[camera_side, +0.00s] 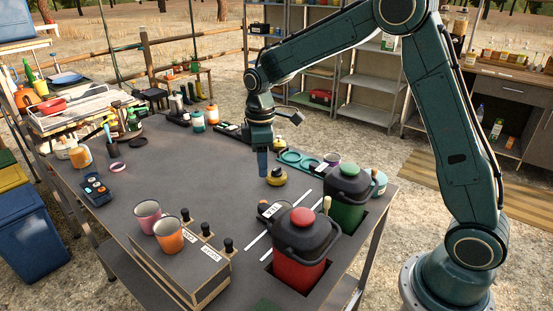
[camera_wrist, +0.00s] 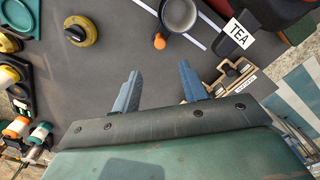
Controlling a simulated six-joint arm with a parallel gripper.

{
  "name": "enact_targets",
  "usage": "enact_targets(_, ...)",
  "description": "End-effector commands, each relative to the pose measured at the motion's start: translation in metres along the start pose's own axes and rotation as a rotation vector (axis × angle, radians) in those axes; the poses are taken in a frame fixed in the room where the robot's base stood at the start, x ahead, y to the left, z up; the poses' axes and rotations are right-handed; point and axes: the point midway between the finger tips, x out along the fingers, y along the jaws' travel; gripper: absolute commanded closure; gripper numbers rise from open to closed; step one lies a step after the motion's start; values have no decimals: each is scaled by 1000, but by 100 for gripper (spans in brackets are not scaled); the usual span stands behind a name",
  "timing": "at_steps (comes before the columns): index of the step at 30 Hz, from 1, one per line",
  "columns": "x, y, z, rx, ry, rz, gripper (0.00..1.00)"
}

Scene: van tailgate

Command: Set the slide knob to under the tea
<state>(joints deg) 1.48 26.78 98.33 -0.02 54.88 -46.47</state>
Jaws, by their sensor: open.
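In the wrist view, a rounded orange piece (camera_wrist: 160,41), probably the slide knob, sits beside a grey round cup (camera_wrist: 178,15). Whether they are joined is unclear. A pair of white lines (camera_wrist: 198,41) runs by them. The white TEA label (camera_wrist: 240,29) is on a dark spout to the right of the cup. In the side view, the labelled spout is by the red urn (camera_side: 300,266); I cannot make out the orange piece there. My gripper (camera_side: 262,174) points down above the table. Its fingers (camera_wrist: 157,74) are open and empty, apart from the orange piece.
A yellow round knob (camera_side: 277,177) sits close beside my gripper. A green urn (camera_side: 345,196) stands behind the red one. A box (camera_side: 190,270) with several black knobs, a pink mug (camera_side: 147,216) and an orange mug (camera_side: 168,238) is at the front.

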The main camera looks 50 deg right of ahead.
Motion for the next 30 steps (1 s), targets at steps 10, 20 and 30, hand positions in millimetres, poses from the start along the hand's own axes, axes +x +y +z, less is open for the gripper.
enact_targets(10, 1, 2, -1, -2, -8, 4, 70)
enact_targets(20, 7, 20, -9, -26, -130, 42, 70)
enact_targets(30, 13, 24, -29, -32, -307, 47, 70)
